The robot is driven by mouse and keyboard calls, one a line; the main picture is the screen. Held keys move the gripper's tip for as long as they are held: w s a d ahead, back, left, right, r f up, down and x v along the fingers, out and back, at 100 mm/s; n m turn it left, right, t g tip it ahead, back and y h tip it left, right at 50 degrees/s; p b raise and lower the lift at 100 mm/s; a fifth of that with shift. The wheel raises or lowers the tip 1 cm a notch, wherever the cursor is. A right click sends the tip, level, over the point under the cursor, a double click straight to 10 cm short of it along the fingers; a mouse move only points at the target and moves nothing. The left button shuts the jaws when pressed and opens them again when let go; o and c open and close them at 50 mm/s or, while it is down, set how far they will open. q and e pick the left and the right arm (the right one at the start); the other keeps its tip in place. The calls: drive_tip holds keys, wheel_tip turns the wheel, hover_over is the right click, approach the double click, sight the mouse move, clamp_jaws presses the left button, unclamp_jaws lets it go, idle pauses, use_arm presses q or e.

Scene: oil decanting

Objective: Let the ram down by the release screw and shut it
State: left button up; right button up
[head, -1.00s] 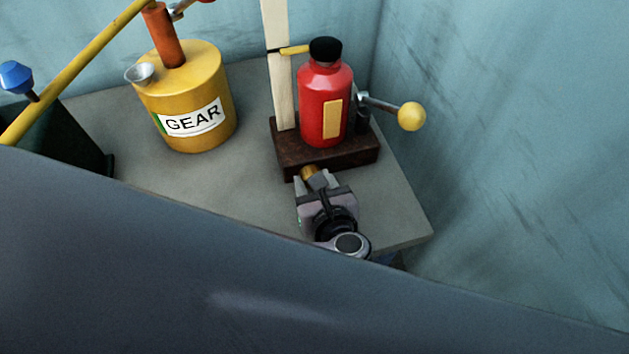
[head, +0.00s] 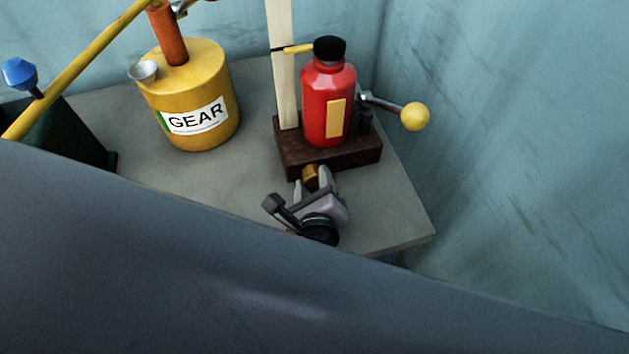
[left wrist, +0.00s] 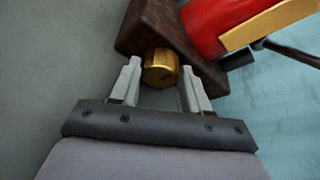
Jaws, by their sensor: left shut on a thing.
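The red jack body (head: 327,112) with a black cap (head: 329,48) stands upright on a dark brown base block (head: 340,155). The brass release screw (head: 310,172) sticks out of the front of this block. My left gripper (head: 313,181) is shut on the screw, one finger on each side of it. In the left wrist view the brass screw (left wrist: 160,67) shows between the fingertips, close against the block (left wrist: 150,25). The gripper is turned about its own axis. My right gripper is not in view.
A lever with a yellow ball (head: 415,116) juts right from the jack. A pale upright post (head: 282,70) stands behind its left side. A yellow GEAR can (head: 190,95) stands left on the grey table (head: 235,175). A dark green box (head: 60,135) is farther left.

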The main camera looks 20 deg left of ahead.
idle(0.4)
use_arm(q)
drive_tip(key=o, duration=1.1)
drive_tip(key=shift+c, duration=0.2)
drive_tip(key=shift+s+f, duration=0.1)
drive_tip(key=shift+f, duration=0.1)
